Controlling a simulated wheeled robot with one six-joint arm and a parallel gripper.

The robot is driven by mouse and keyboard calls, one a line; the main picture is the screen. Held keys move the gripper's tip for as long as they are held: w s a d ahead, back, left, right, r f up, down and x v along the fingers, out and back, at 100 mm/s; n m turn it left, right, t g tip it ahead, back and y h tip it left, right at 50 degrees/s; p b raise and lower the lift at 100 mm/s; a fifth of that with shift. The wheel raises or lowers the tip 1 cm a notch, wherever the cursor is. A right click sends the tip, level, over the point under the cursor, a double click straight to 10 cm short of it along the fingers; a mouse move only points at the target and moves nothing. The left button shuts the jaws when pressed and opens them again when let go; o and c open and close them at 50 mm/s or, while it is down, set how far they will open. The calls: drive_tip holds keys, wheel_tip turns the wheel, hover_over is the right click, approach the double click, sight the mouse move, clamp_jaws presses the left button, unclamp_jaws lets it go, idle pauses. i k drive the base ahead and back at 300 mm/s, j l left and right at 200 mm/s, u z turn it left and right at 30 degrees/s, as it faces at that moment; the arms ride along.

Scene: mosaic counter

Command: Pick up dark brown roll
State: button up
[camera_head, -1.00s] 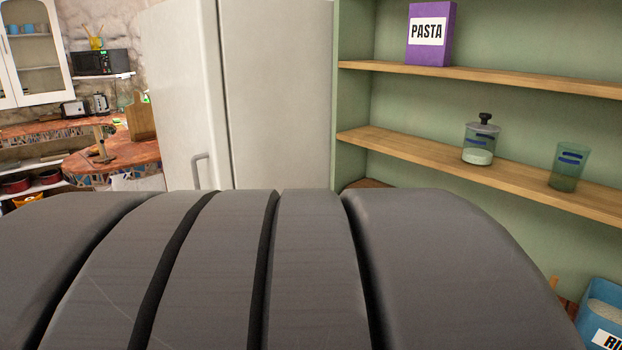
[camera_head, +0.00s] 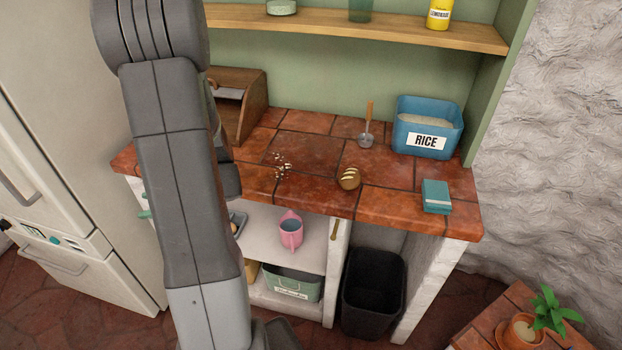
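A dark brown roll (camera_head: 348,178) with pale score marks lies on the red tiled counter (camera_head: 310,150), near its front edge and right of the middle. My arm rises on the left side of the view, in front of the fridge and the left end of the counter. My gripper cannot be made out, so its state and its exact distance from the roll do not show. Nothing covers the roll.
Crumbs (camera_head: 282,168) lie left of the roll. A small scoop (camera_head: 367,132) and a blue rice bin (camera_head: 427,140) stand behind it. A teal box (camera_head: 436,196) sits to its right. A wooden bread box (camera_head: 254,97) stands at the left. A black bin (camera_head: 372,284) is below the counter.

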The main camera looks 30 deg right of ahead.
sight(350, 179)
drive_tip(key=i+z, duration=0.1)
drive_tip(key=z, duration=1.65)
drive_tip(key=j+z, duration=0.2)
drive_tip(key=z, duration=0.2)
drive_tip(key=j+z, duration=0.25)
drive_tip(key=z, duration=0.2)
drive_tip(key=j+z, duration=0.2)
drive_tip(key=z, duration=0.2)
drive_tip(key=j+z, duration=0.2)
drive_tip(key=z, duration=0.25)
drive_tip(key=k+j+z, duration=0.1)
drive_tip(key=j, duration=0.3)
drive_tip(key=k+j+z, duration=0.15)
drive_tip(key=k+j, duration=0.15)
drive_tip(key=k+j+z, duration=0.1)
drive_tip(key=k+j, duration=0.15)
drive_tip(key=j, duration=0.15)
